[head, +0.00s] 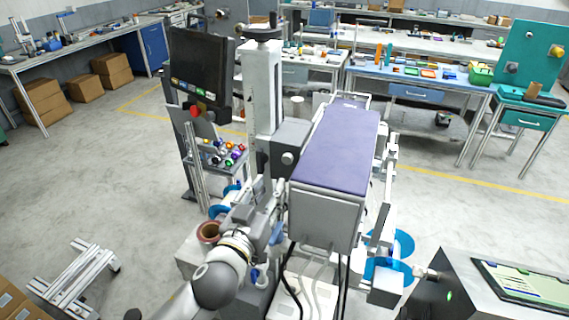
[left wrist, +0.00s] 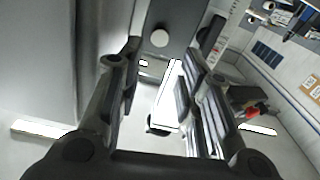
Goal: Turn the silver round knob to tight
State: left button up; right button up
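The silver round knob (head: 288,158) sits on the side of a dark grey box (head: 292,135) on the upright column, beside the purple-topped bench. In the left wrist view the knob (left wrist: 159,38) is a small pale disc ahead, between the lines of the two fingers and nearer the left one. My left gripper (head: 267,188) is below and left of the knob in the head view, apart from it. The left wrist view shows its two black fingers (left wrist: 172,50) spread with nothing between them. My right gripper is not in view.
The purple-topped bench (head: 340,145) stands close to the right of my left gripper. The pale column (head: 262,90) and a dark screen (head: 200,65) rise behind it. A small stand (head: 228,170) holds several coloured balls or knobs. Open floor (head: 120,180) lies to the left.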

aim_at(287, 162)
pick_arm(q)
jog(key=p+x, duration=0.3)
jog(key=x, duration=0.5)
jog(key=shift+w+d, duration=0.1)
jog(key=shift+w, duration=0.3)
jog(key=shift+x, duration=0.8)
grip_shut()
jog(key=shift+f, duration=0.1)
